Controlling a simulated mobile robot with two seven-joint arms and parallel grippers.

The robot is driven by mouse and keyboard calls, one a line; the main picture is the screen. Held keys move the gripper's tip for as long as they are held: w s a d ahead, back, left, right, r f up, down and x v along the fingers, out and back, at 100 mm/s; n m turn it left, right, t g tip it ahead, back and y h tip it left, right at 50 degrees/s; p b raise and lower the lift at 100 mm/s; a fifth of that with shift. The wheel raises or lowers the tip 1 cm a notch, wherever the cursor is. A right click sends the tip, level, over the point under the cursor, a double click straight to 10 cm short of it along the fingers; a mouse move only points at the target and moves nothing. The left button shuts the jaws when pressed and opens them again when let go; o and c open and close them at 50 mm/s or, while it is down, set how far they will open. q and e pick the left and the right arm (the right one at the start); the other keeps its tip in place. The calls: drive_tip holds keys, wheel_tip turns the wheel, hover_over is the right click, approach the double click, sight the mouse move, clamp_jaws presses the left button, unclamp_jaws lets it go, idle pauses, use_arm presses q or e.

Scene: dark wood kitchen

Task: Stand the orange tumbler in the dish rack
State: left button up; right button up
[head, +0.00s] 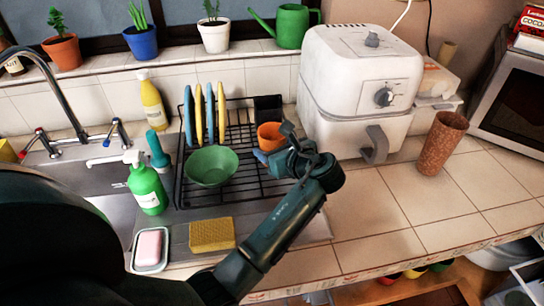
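The orange tumbler (270,135) shows at the right side of the black wire dish rack (247,178), near its back. Its lower part is hidden behind my gripper, so I cannot tell whether it rests on the rack. My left gripper (277,145) is right at the tumbler, its arm reaching up from the lower left. One finger shows in front of the tumbler and one to its right. I cannot tell whether they press on it. My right gripper is not in view.
The rack also holds a green bowl (212,166) and several blue and yellow plates (210,112). A white air fryer (358,88) stands close right of the rack. A yellow sponge (212,234) and soap dish (149,268) lie in front.

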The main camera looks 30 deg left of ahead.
use_arm(q)
drive_tip(key=shift+f, duration=1.35)
drive_tip(key=o, duration=1.1)
drive_tip(key=shift+f, duration=0.1)
drive_tip(key=shift+c, duration=0.2)
